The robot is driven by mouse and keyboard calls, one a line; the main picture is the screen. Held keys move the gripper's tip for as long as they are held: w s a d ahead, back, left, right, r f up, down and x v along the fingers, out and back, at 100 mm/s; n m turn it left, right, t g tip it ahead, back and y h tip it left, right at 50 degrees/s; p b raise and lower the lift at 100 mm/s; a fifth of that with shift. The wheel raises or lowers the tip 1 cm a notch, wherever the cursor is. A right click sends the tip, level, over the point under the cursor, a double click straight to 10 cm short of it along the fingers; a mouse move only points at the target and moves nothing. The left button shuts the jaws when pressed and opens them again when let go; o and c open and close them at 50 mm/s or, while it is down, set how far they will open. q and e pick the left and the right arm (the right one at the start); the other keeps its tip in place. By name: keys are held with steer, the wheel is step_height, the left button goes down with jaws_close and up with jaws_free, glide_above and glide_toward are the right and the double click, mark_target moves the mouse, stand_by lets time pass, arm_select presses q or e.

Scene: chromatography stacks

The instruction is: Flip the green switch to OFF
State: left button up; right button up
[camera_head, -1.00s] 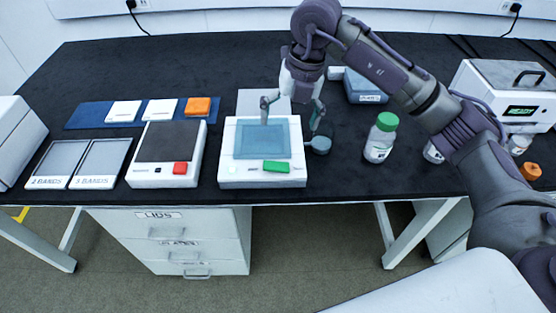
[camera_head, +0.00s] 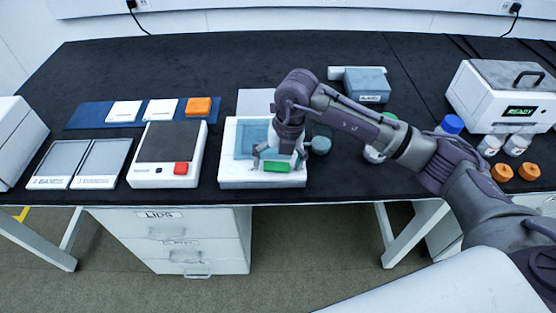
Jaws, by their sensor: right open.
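The green switch (camera_head: 277,167) is on the front right of a white device (camera_head: 235,178) with a blue-tinted square top (camera_head: 245,138). My right gripper (camera_head: 278,164) is open, with its fingers pointing down around or just above the green switch. One finger is at the switch's left and the other at its right. I cannot tell whether they touch it. The gripper and wrist hide part of the blue top. My left gripper is not in view.
A similar white device with a red switch (camera_head: 181,168) stands to the left. Two grey trays (camera_head: 98,160) lie further left. A blue mat (camera_head: 84,118) holds two white blocks and an orange one (camera_head: 198,105). Bottles and a white machine (camera_head: 490,90) stand at the right.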

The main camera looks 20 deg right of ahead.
steer(key=c, duration=1.1)
steer(key=shift+a+r+h+p, duration=0.25)
steer(key=shift+h+p, duration=0.2)
steer(key=shift+h, duration=0.35)
steer(key=shift+c, duration=0.2)
steer(key=h, duration=0.1)
steer(key=g+h, duration=0.1)
steer(key=shift+w+a+f+h, duration=0.1)
steer(key=shift+a+f+h, duration=0.1)
steer(key=shift+h, duration=0.1)
steer(key=shift+d, duration=0.1)
steer(key=o, duration=1.1)
steer(key=shift+o, duration=0.2)
